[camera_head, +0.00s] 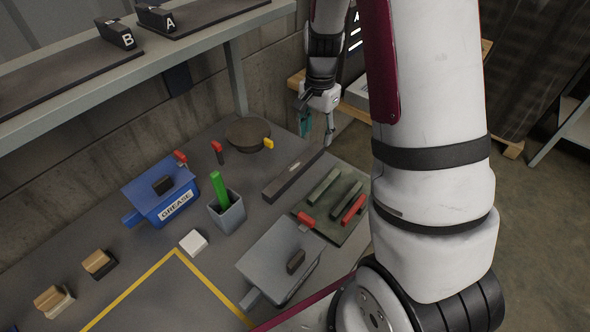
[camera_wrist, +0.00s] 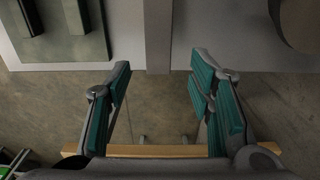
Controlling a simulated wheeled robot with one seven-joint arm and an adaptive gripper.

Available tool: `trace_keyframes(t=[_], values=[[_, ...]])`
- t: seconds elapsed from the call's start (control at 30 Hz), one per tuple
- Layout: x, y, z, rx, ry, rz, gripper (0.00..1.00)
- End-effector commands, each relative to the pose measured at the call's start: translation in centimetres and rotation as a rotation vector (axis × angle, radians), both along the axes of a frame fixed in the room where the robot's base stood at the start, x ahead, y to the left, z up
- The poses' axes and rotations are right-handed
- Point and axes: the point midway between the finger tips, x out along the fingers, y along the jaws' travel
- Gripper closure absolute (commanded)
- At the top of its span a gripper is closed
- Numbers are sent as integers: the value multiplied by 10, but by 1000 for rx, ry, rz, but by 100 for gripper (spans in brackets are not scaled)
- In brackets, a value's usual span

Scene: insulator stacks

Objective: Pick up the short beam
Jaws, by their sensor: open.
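A long, dark grey bar (camera_head: 293,176), which looks like the beam, lies flat on the grey table. It also shows in the wrist view (camera_wrist: 158,32), running down from the top centre to the table's edge, in line with the gap between my fingers. My gripper (camera_head: 318,120) is beyond the bar's far end, near the table's back right edge. Its teal-padded fingers also show in the wrist view (camera_wrist: 160,68), apart, with nothing between them. The gripper is not touching the bar, as far as I can tell.
A grey cup (camera_head: 227,214), a blue grease box (camera_head: 160,192) and a grey box (camera_head: 280,258) stand nearby. A shelf (camera_head: 150,58) overhangs the back.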

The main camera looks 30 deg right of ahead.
Motion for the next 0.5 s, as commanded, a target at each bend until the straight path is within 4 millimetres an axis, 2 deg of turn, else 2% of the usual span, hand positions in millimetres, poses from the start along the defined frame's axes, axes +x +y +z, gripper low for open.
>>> trace_keyframes(t=[0.3,0.5], values=[[-2,-2,-42,1,4,0,52],[-1,-1,-51,0,0,0,52]])
